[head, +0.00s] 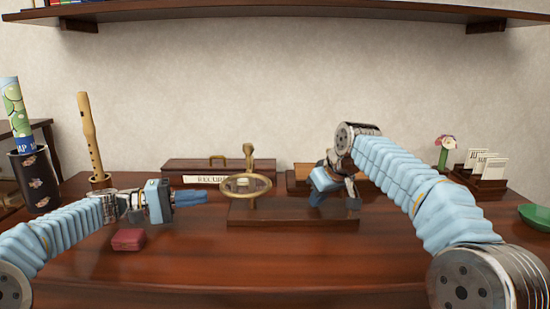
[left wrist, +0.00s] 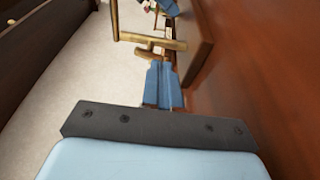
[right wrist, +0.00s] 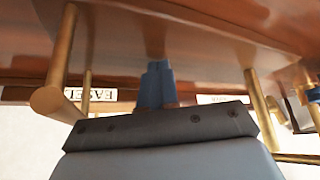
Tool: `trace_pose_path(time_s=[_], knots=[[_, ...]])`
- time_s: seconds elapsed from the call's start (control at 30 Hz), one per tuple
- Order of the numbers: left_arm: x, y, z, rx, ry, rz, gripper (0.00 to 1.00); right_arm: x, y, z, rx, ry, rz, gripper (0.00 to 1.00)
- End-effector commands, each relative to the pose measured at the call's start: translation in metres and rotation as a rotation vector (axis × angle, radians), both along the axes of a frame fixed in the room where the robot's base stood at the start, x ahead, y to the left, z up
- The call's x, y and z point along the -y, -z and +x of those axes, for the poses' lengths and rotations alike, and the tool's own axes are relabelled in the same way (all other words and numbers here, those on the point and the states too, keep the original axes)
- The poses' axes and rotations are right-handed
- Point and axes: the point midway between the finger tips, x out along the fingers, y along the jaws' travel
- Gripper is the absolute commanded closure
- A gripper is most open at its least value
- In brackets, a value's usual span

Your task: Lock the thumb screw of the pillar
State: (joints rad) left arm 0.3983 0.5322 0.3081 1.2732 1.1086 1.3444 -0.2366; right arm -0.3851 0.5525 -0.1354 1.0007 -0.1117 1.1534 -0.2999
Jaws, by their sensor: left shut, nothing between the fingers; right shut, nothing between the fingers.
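A brass stand with an upright pillar (head: 249,160) and a horizontal ring (head: 262,193) stands on a wooden base (head: 290,213). In the left wrist view, a brass T-shaped piece, apparently the thumb screw (left wrist: 152,42), lies just beyond my left fingertips. My left gripper (head: 205,196) is shut and empty, pointing right at the stand's left side; its fingers also show in the left wrist view (left wrist: 162,68). My right gripper (head: 318,198) is shut and empty over the base's right part, pointing down. In the right wrist view, brass rods (right wrist: 65,55) flank its fingers (right wrist: 157,70).
A red box (head: 128,240) lies in front of my left gripper. A long wooden box (head: 225,168) is behind the stand. A flute (head: 91,135) and a dark pot (head: 36,185) stand at the left. A card holder (head: 482,178) and green dish (head: 535,214) are at the right.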

Motion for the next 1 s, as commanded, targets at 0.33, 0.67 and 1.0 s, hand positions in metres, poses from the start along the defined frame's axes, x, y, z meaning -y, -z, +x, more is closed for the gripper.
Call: trace_pose_path(time_s=[0.33,0.67,1.0], knots=[[-0.001,-0.032,-0.005,0.000,0.001,0.000,1.00,-0.001,0.008,-0.001,-0.016,-0.003,-0.004,1.00],[0.042,-0.033,-0.005,0.001,0.002,-0.001,1.00,-0.001,0.007,-0.001,-0.016,-0.003,-0.004,1.00],[0.062,-0.032,-0.005,0.001,-0.001,0.000,1.00,-0.001,0.007,-0.001,-0.015,-0.003,-0.006,1.00]])
